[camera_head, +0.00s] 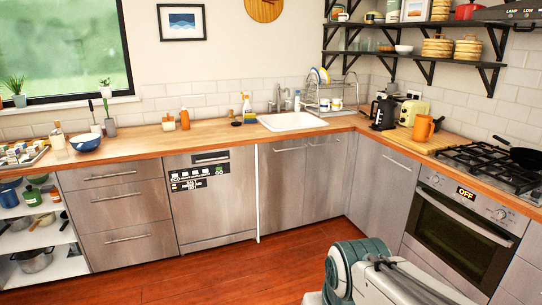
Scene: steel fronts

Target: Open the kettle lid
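The black kettle (383,113) stands upright on the wooden counter in the corner, to the right of the sink. It is small in this view, and I cannot tell its lid apart from its body or see how the lid sits. My gripper is not in view. Only a white and teal part of my own arm (358,266) shows at the bottom, on the near side of the floor and well away from the kettle.
A cream toaster (412,112) stands right of the kettle, and an orange jug (423,129) stands in front of it on a board. The sink (292,122) and dish rack (330,100) lie left. A gas hob (495,165) is at right. The wooden floor (220,275) is clear.

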